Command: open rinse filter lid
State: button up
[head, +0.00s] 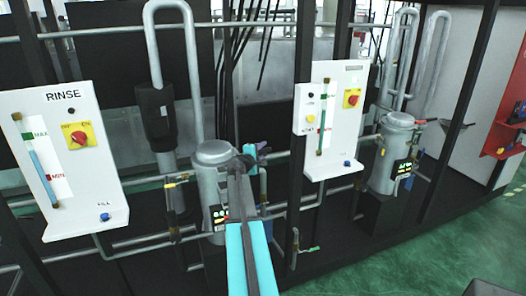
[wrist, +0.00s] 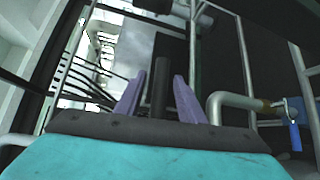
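The rinse filter is a grey canister (head: 211,185) right of the white RINSE panel (head: 95,190) in the head view. Its domed lid (head: 210,152) sits on top and looks closed. My gripper (head: 246,158) is at the lid's right side, at about its height; my arm hides part of the canister. In the wrist view, the two purple fingers of my gripper (wrist: 159,80) stand apart. A dark upright bar (wrist: 160,88) shows between them, with narrow gaps visible at its sides. I cannot tell whether the bar is part of the lid.
A second white panel (head: 332,125) and a similar grey canister (head: 393,155) stand to the right. Black frame posts (head: 300,90) and grey pipes (head: 172,40) crowd around the filter. A grey pipe (wrist: 235,103) with a blue-handled valve (wrist: 293,130) lies right of my fingers.

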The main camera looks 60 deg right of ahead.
dwell(0.3)
grip_shut()
jog(key=shift+w, duration=0.15)
